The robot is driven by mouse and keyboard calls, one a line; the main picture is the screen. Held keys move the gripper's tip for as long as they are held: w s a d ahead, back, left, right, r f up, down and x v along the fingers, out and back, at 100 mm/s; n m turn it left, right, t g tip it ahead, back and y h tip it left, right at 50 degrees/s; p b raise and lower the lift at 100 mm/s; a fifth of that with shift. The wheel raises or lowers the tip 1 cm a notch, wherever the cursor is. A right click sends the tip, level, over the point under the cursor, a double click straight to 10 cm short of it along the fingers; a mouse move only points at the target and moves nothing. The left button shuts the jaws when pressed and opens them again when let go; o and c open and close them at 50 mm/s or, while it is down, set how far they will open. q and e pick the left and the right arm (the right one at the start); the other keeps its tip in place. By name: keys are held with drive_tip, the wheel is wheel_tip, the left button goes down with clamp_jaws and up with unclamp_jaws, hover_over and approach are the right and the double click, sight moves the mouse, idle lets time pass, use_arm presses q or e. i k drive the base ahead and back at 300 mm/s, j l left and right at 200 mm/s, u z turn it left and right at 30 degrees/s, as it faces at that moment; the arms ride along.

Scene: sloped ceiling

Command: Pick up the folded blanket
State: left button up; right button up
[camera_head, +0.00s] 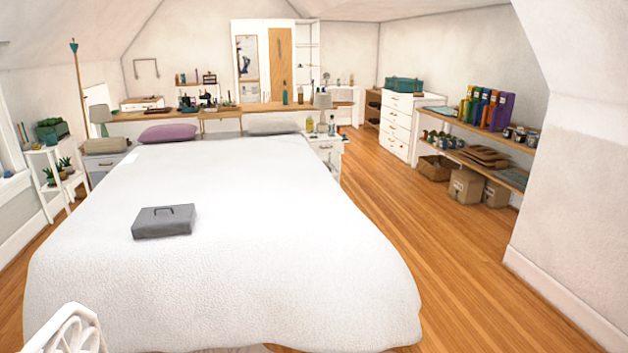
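A beige, folded-looking bundle (105,146) lies on the nightstand at the far left of the bed. It may be the folded blanket, but it is too small to be sure. A flat grey-blue item (438,111) on the right shelf unit's top also looks a little like folded cloth; I cannot tell what it is. The large bed (260,260) has a smooth white cover spread over it, not folded. Neither of my grippers is in view.
A grey box with a handle (163,223) lies on the bed. A purple pillow (168,133) is at the bed's far end. A white lattice-patterned piece (70,332) stands at the lower left. Open wooden floor (450,255) runs along the bed's right side, beside the shelf unit (480,153).

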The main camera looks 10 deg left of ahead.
sight(174, 220)
drive_tip(key=i+j+u, duration=0.2)
drive_tip(key=i+u, duration=0.65)
drive_tip(key=i, duration=0.2)
drive_tip(key=i+l+u, duration=0.25)
drive_tip(key=i+u, duration=0.6)
drive_tip(key=i+l+u, duration=0.1)
drive_tip(key=i+u, duration=0.3)
drive_tip(key=i+l+u, duration=0.2)
drive_tip(key=u, duration=0.25)
drive_tip(key=i+l+u, duration=0.65)
drive_tip(key=l+u, duration=0.15)
